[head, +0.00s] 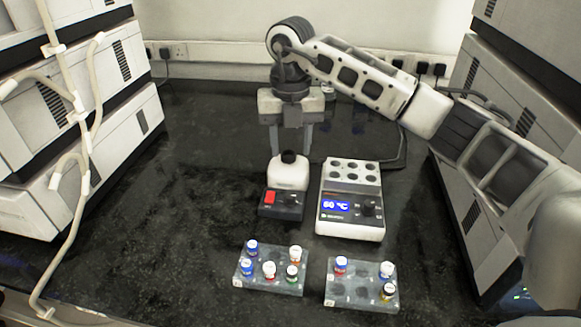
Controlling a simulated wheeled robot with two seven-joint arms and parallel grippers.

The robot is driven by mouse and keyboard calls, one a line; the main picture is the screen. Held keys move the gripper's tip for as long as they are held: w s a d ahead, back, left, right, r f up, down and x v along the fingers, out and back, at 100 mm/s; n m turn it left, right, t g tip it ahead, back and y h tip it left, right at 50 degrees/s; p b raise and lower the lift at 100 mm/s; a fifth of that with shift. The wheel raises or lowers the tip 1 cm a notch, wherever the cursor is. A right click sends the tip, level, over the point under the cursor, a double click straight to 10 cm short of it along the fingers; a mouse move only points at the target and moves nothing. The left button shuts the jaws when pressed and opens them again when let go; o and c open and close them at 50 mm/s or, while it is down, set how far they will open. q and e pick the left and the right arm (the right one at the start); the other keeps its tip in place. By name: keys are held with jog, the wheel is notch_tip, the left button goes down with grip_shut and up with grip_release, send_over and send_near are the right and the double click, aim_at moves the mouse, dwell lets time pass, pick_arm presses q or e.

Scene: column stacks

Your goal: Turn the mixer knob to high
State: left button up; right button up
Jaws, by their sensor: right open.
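The mixer (288,174) stands mid-counter, with a white rounded body, a black top cup and a dark front base carrying a red switch (271,197). Its dark knob (293,200) is on the base, right of the switch; its pointer setting is too small to read. My right gripper (290,138) points down just behind and above the mixer in the picture. Its two fingers are apart with nothing between them, and it appears clear of the mixer and knob. My left gripper is not in view.
A heating block (350,224) with a blue display stands right of the mixer. Two racks with capped vials, a left one (270,282) and a right one (347,293), lie in front. Stacked instruments (95,150) flank both sides. The dark counter (190,190) is clear left of the mixer.

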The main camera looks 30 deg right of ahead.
aim_at(290, 195)
jog(key=shift+r, duration=1.5)
jog(key=shift+f, duration=0.1)
notch_tip(290, 195, down, 16)
jog(key=shift+p, duration=0.3)
